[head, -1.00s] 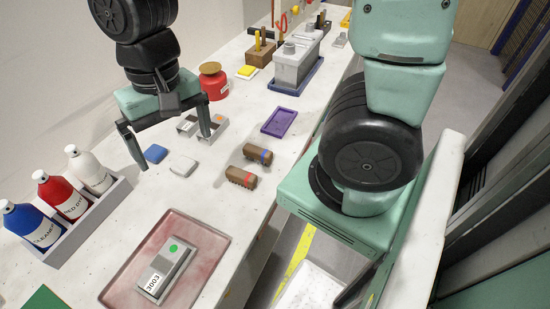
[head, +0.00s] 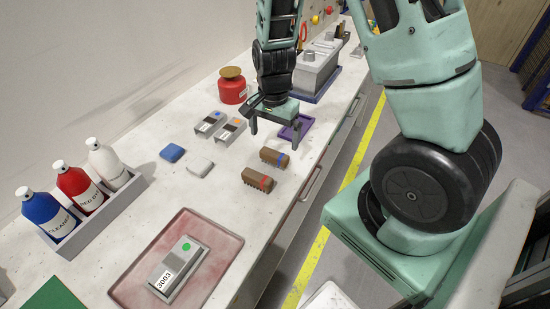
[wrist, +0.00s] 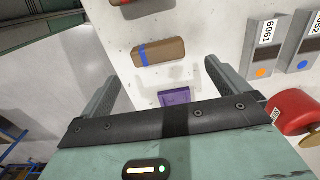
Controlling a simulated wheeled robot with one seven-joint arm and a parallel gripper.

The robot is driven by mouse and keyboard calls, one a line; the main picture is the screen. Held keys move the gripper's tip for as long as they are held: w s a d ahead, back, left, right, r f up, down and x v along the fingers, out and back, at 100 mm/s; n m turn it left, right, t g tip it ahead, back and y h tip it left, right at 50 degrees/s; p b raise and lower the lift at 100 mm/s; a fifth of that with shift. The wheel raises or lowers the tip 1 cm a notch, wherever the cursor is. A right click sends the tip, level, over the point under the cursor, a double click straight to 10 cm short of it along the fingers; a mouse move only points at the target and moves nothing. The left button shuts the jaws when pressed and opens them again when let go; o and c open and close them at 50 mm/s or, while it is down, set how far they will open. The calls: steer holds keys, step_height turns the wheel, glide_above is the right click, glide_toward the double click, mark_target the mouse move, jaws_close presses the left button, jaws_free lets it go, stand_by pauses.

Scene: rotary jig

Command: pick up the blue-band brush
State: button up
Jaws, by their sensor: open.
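The blue-band brush (head: 273,157) is a brown block with a blue stripe, lying on the white workbench. It also shows in the wrist view (wrist: 165,51), beyond my fingers and between their lines. A similar brush with a red band (head: 249,178) lies just nearer the camera; only part of it shows at the top of the wrist view (wrist: 128,3). My gripper (head: 274,136) is open and empty, above the bench and close to the blue-band brush in the head view. It is apart from both brushes in the wrist view.
A blue block (head: 172,152) and white block (head: 199,166) lie nearer. A reddish tray (head: 126,281) and bottle rack (head: 120,203) are at the front.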

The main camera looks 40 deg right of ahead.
mark_target(274, 153)
steer(key=shift+s+a+f+p, duration=0.1)
steer(key=shift+f+p, duration=0.15)
steer(key=shift+f, duration=1.6)
steer(key=shift+s+a+f+p, duration=0.1)
steer(key=shift+f+p, duration=0.1)
steer(key=shift+f, duration=1.6)
steer(key=c, duration=1)
steer(key=shift+c, duration=0.2)
step_height(274, 153, up, 10)
steer(key=shift+r, duration=0.1)
